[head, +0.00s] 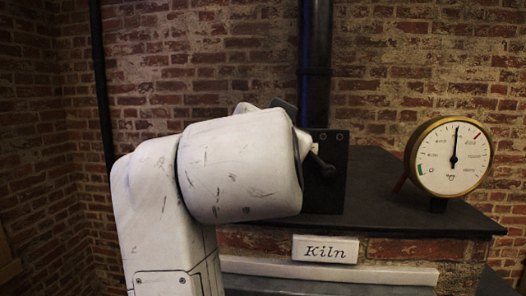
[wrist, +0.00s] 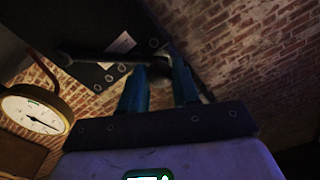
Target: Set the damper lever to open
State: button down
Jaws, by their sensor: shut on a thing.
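The damper lever (wrist: 90,60) is a dark rod in front of a black bolted plate (wrist: 92,77) with small pale labels, in the wrist view. My gripper (wrist: 160,66) has its two teal fingers around part of the lever and is shut on it. My arm hides most of the gripper and the lever there. I cannot tell the lever's setting from the labels.
A round brass gauge (head: 450,157) stands on the dark kiln top (head: 385,200) at the right and also shows at the left of the wrist view (wrist: 35,112). A black pipe (head: 316,65) rises behind the plate. A "Kiln" sign (head: 325,249) is on the front. Brick walls surround it.

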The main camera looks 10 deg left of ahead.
jog(key=d+r+m+b, duration=0.1)
jog(key=d+r+m, duration=0.3)
jog(key=d+m, duration=0.4)
jog(key=shift+s+d+m+b, duration=0.2)
jog(key=shift+m+b, duration=0.1)
jog(key=shift+m, duration=0.1)
jog(key=shift+w, duration=0.1)
jog(key=c, duration=0.9)
grip_release()
jog(key=shift+d, duration=0.1)
jog(key=shift+o, duration=0.4)
jog(key=s+b, duration=0.2)
jog(key=s, duration=0.9)
jog(key=shift+a+b, duration=0.2)
jog(key=shift+b, duration=0.15)
